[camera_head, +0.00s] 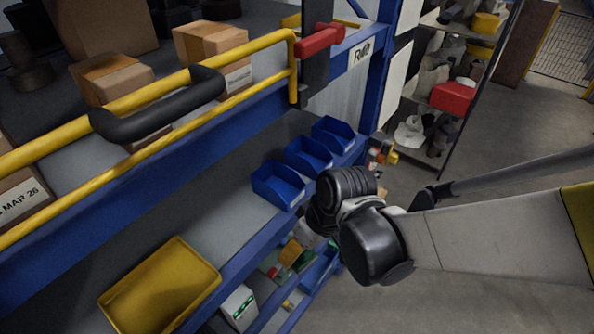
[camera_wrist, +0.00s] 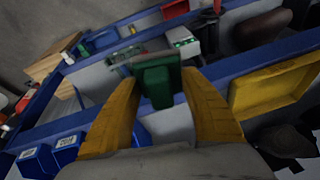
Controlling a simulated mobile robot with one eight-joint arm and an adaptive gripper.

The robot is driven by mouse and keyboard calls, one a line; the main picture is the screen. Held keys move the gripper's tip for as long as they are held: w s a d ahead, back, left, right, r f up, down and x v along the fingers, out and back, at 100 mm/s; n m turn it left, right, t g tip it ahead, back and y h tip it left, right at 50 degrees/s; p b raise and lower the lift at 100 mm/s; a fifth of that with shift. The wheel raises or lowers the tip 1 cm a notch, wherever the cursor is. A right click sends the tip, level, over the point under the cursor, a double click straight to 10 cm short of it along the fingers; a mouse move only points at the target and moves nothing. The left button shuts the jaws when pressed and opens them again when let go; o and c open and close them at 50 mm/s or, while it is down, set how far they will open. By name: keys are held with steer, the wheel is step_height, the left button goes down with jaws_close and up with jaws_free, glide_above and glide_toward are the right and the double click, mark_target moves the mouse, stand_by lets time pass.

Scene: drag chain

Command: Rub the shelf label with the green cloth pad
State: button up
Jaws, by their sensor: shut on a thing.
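The green cloth pad (camera_wrist: 158,82) is between the two yellow fingers of my gripper (camera_wrist: 160,92) in the wrist view. The gripper is shut on it, and the pad's block shape stands out past the fingers. The pad overlaps a blue shelf edge in that view; I cannot tell whether it touches it. In the head view my black wrist is in front of the shelf, and the fingers and pad are hard to make out. I cannot single out the shelf label: the pad may hide it. A white sign (camera_head: 361,52) with dark letters is on the blue upper beam.
Blue bins (camera_head: 278,185) line the middle shelf, and a yellow tray (camera_head: 162,290) sits at its near end. A white box with green marks (camera_head: 239,306) is lower down. A yellow rail (camera_head: 265,42) guards the upper shelf with cartons. Open floor (camera_head: 440,300) is at right.

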mark_target(373, 45)
steer(key=w+d+r+m+t+y+p, duration=0.2)
steer(key=w+d+r+m+y+p, duration=0.1)
steer(key=w+r+m, duration=0.4)
steer(key=w+d+r+m+t+y+p, duration=0.2)
steer(key=w+r+m+y, duration=0.25)
steer(key=w+r, duration=0.35)
steer(key=w+d+r+m+t+p, duration=0.1)
steer(key=w+d+r+m+t, duration=0.2)
steer(key=d+r, duration=0.25)
steer(key=w+d+r+m+t+h+p, duration=0.1)
steer(key=w+d+r+m+t+p, duration=0.1)
steer(key=d+r+m+t, duration=0.3)
steer(key=w+d+r+t+p, duration=0.1)
steer(key=w+d+r, duration=0.25)
steer(key=d, duration=0.25)
steer(key=shift+w+a+r+p, duration=0.2)
steer(key=shift+w+a+p, duration=0.1)
steer(key=shift+w+a, duration=0.65)
steer(key=shift+w+a+r+p, duration=0.2)
steer(key=shift+w+a, duration=0.4)
steer(key=shift+a, duration=0.55)
steer(key=shift+w+a, duration=0.6)
steer(key=shift+a, duration=0.1)
steer(key=shift+w+d, duration=0.1)
